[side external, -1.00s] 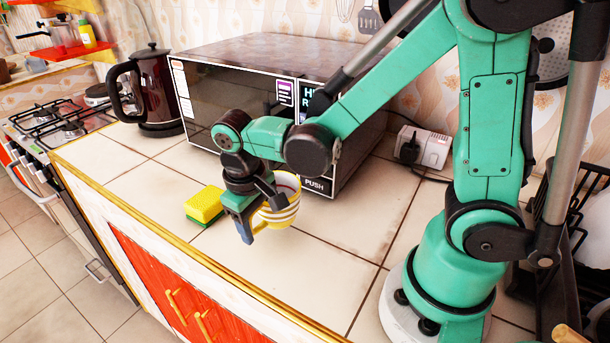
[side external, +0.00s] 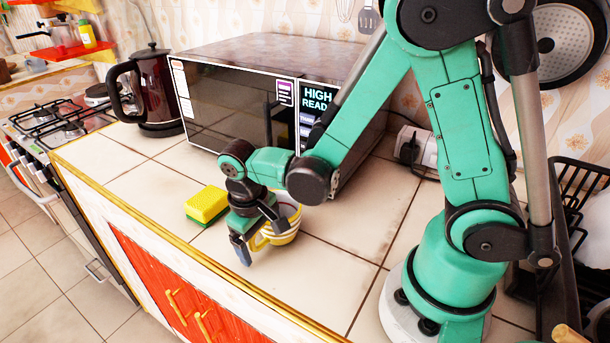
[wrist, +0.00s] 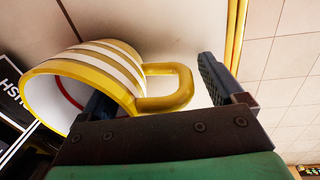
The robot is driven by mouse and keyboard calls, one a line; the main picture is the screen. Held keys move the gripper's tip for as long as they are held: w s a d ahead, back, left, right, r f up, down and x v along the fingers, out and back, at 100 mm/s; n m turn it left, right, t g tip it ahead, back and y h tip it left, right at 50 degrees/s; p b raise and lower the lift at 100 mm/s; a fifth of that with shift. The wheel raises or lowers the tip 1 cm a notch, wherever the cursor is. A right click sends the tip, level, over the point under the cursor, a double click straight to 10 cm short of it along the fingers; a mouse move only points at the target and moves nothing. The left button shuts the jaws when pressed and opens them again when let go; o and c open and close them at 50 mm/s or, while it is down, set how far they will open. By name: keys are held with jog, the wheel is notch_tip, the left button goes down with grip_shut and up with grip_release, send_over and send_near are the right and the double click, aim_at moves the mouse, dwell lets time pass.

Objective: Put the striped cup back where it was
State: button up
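The striped cup (side external: 284,222), yellow and white, is on the counter in front of the microwave, partly hidden by my gripper in the side view. In the wrist view the cup (wrist: 112,68) shows its white inside at the left and its yellow handle pointing right. My gripper (side external: 258,240) is low over the counter at the cup's handle side. In the wrist view my gripper (wrist: 155,85) has its fingers wide apart, with the handle between them. The right finger is clear of the handle; the left finger overlaps the cup, and I cannot tell whether it touches.
A yellow-green sponge (side external: 206,204) lies left of my gripper. The microwave (side external: 235,100) stands behind the cup, with a dark kettle (side external: 158,90) to its left. The counter's gold front edge (side external: 205,262) is close to my gripper. Tiles right of the cup are clear.

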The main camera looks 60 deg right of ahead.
aim_at(282, 242)
jog(key=r, duration=0.8)
jog(key=a+r, duration=0.1)
jog(key=r, duration=0.3)
jog(key=shift+a, duration=0.1)
jog(key=shift+s+d+r+t, duration=0.15)
jog(key=shift+d+r+t, duration=0.05)
jog(key=shift+d+t, duration=0.1)
jog(key=d+t, duration=0.1)
jog(key=t, duration=0.1)
jog(key=s+d+t+y, duration=0.1)
jog(key=shift+s+d+r+t, duration=0.1)
jog(key=shift+d+r+t, duration=0.1)
jog(key=shift+t, duration=0.2)
jog(key=shift+s+d+t, duration=0.2)
jog(key=shift+d+t, duration=0.55)
jog(key=shift+t, duration=0.65)
